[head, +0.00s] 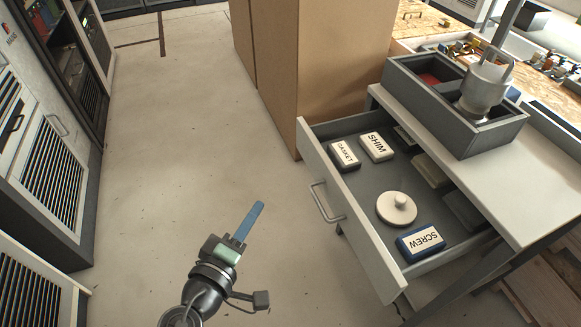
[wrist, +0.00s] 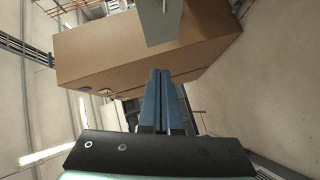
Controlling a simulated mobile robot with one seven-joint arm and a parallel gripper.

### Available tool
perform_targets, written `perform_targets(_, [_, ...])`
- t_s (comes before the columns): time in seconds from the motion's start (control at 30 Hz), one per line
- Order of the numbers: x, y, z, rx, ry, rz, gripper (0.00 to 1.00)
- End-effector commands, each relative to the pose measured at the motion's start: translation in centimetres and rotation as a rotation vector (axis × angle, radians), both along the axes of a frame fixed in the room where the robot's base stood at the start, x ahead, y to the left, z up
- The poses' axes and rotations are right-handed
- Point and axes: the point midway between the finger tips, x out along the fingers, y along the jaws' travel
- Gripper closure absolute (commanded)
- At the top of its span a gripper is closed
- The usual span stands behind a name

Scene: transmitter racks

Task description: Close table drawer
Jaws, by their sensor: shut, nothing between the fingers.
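The table drawer (head: 345,205) is pulled out from the white-topped table (head: 480,170) at the right of the head view. Its pale front panel faces left and carries a metal bar handle (head: 326,203).
A tall cardboard box (head: 335,70) stands behind the drawer. A grey divided tray (head: 455,105) with a metal pot (head: 485,88) sits on the table. Racks (head: 50,160) line the left side. The floor (head: 180,130) between is clear.

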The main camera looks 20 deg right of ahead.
Motion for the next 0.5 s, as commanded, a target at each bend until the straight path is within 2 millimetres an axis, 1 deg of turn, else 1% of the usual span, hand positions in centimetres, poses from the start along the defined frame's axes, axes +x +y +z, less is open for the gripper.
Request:
perform_targets(0.03, [-1.1,0.1,-0.6,-0.057,0.048,-0.009,1.0])
perform_targets(0.1, [-2.1,0.1,-1.5,-0.115,0.085,-0.017,1.0])
perform_targets(0.2, [-2.6,0.1,-2.1,-0.157,0.108,-0.022,1.0])
perform_targets(0.27, [-2.5,-0.2,-2.3,-0.164,0.111,-0.023,1.0])
perform_targets(0.37, [-1.6,-1.0,-2.5,-0.164,0.109,-0.026,1.0])
perform_targets(0.5, [0.4,-2.8,-2.9,-0.162,0.108,-0.027,1.0])
